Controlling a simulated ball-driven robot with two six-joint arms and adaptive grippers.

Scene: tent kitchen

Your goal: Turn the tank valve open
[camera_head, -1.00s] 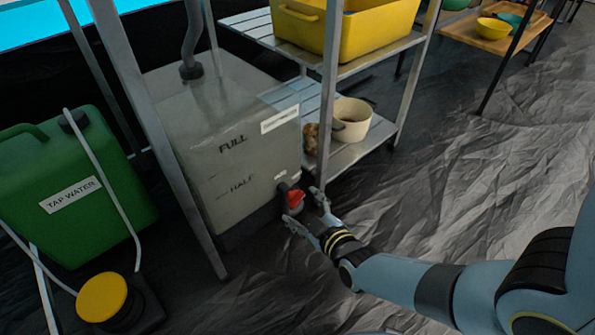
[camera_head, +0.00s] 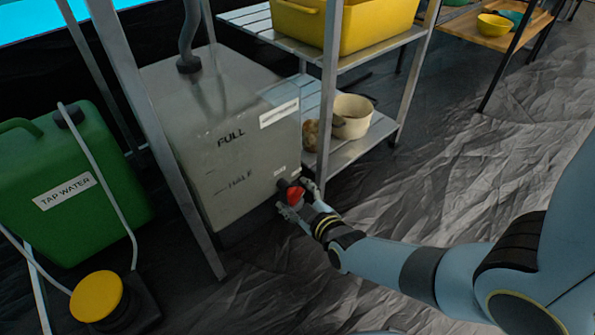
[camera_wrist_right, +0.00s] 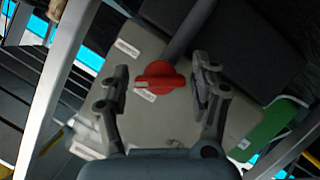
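The tank (camera_head: 232,155) is a translucent grey box marked FULL and HALF, standing on the floor under a metal frame. Its valve has a red handle (camera_head: 295,194) low on the near right corner. In the right wrist view the red handle (camera_wrist_right: 158,76) has a wide grip bar lying roughly crosswise, with a small pale label below it. My right gripper (camera_head: 291,197) is at the valve, its two fingers spread on either side of the handle. In the wrist view gaps show between both fingers (camera_wrist_right: 161,83) and the handle. My left gripper is not in view.
A green TAP WATER canister (camera_head: 68,195) with a hose and a yellow round button (camera_head: 97,296) are at left. A slatted shelf (camera_head: 345,158) right of the tank holds a cream pot (camera_head: 353,117) and a yellow tub (camera_head: 372,27). The crinkled floor at right is clear.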

